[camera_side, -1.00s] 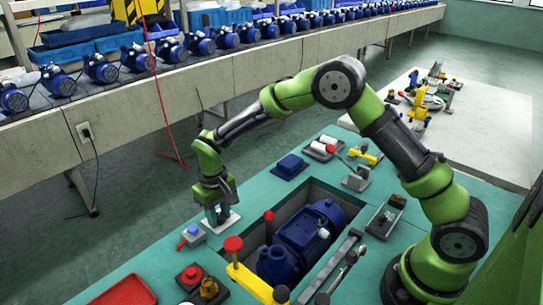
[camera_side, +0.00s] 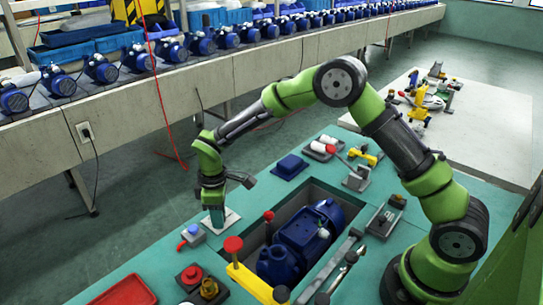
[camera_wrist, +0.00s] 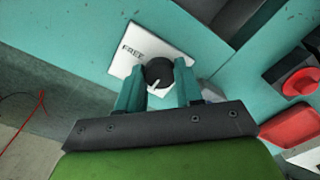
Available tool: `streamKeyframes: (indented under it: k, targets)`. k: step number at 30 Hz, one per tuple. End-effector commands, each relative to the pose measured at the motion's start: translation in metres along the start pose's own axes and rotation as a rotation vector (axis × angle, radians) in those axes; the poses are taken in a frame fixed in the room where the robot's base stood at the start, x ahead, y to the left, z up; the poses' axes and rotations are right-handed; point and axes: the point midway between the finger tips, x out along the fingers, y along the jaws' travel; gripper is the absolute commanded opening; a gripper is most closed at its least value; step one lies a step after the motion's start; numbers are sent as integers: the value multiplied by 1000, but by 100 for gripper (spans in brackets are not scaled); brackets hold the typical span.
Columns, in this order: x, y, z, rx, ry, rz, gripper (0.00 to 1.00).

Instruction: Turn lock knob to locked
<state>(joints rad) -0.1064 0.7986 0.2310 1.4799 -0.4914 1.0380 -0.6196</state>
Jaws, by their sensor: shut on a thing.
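The lock knob (camera_wrist: 158,71) is a round black knob on a white plate (camera_wrist: 126,62) in the wrist view. The plate reads "FREE" to the upper left of the knob. The knob's white pointer mark faces down in the picture, away from that word. Any other label on the plate is hidden. My gripper (camera_wrist: 159,78) has its teal fingers on both sides of the knob, shut on it. In the side view my gripper (camera_side: 217,221) points straight down at the white plate (camera_side: 231,217), and its fingers hide the knob.
A blue pump (camera_side: 305,237) sits in a recess right of the plate. A red tray (camera_side: 125,292) lies at the front left. A blue block (camera_side: 290,166) is behind the recess.

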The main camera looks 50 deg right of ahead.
Motion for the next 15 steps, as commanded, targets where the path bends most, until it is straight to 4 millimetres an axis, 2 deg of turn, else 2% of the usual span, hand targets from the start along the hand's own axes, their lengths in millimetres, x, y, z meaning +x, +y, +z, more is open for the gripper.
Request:
streamKeyframes:
  k: [15]
  targets:
    - [-2,0,0,-56,1,1,5]
